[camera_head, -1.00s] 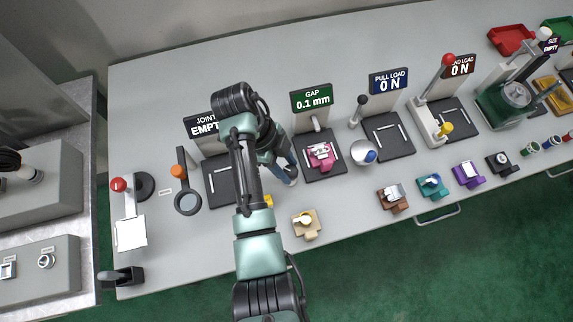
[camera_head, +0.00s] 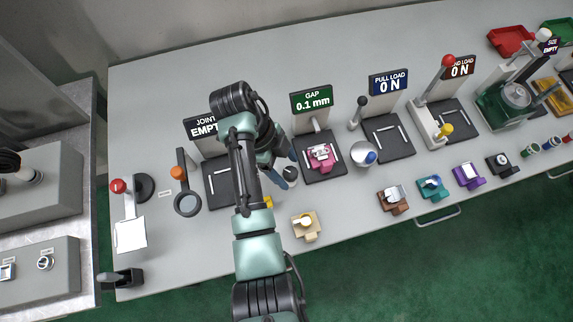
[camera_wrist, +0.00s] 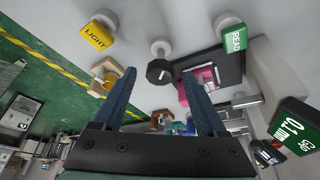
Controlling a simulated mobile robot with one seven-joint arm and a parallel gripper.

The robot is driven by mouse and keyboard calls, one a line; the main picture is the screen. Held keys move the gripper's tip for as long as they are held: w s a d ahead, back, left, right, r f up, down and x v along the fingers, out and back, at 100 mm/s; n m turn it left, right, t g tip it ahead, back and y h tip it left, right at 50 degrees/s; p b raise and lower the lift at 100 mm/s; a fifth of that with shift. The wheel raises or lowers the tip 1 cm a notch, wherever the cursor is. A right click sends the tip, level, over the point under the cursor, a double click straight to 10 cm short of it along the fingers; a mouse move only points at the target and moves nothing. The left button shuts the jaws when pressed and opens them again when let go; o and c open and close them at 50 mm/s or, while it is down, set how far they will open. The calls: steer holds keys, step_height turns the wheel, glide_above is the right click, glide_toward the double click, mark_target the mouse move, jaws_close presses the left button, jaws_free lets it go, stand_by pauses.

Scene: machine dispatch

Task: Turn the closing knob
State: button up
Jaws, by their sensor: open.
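A dark, many-sided knob (camera_wrist: 160,71) on a pale round base shows in the wrist view, between and beyond my fingertips. I take it to be the closing knob; no label on it can be read. My gripper (camera_wrist: 159,77) is open, with one blue finger on each side of the knob in the picture and nothing held. I cannot tell whether a finger touches it. In the head view my gripper (camera_head: 284,170) is beside the GAP station, partly hidden by my arm. The GAP sign (camera_head: 312,99) reads 0.1 mm. A pink piece (camera_head: 320,157) sits on that station's dark plate.
A yellow LIGHT button (camera_wrist: 97,34) and a green READ button (camera_wrist: 234,40) flank the knob in the wrist view. A beige piece (camera_head: 305,225) lies near the bench's front edge. The PULL LOAD station (camera_head: 388,137) stands to the right. The rear bench surface is clear.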

steer(key=p+v, duration=0.7)
steer(key=v, duration=0.5)
steer(key=shift+r, duration=0.3)
steer(key=shift+a, duration=0.1)
